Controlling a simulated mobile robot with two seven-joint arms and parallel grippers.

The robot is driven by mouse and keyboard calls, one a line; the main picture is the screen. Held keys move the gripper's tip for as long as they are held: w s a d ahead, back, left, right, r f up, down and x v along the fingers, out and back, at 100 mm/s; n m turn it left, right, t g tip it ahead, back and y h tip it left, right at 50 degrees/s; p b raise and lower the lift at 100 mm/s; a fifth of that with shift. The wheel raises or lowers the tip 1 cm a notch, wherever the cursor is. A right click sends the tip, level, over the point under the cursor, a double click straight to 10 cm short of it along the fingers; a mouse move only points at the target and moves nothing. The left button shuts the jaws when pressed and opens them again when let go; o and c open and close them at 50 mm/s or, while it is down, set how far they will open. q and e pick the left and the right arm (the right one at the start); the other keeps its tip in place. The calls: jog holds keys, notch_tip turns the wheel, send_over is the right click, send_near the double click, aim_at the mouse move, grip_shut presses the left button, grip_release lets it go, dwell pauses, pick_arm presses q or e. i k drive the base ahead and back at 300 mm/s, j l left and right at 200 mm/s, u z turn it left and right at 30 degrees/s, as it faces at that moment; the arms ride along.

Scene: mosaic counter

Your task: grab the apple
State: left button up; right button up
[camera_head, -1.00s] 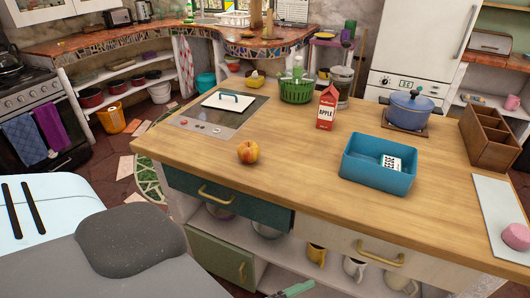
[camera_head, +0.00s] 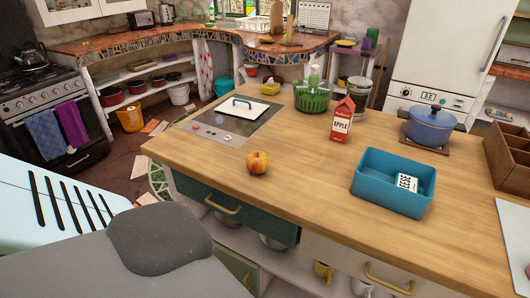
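A red and yellow apple (camera_head: 257,162) rests on the wooden counter (camera_head: 310,185), near its front edge and in front of the built-in hob. Nothing touches it. A red carton labelled "APPLE" (camera_head: 342,120) stands upright behind it to the right. Neither of my grippers shows in the head view, so whether they hold anything is hidden.
A blue bin (camera_head: 393,183) with a card inside sits to the right of the apple. A green basket (camera_head: 312,98), a blue pot (camera_head: 430,126) and a hob (camera_head: 232,125) with a white lidded item stand farther back. The counter around the apple is clear.

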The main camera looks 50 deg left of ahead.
aim_at(257, 161)
jog(key=i, duration=0.85)
jog(key=u, duration=2.05)
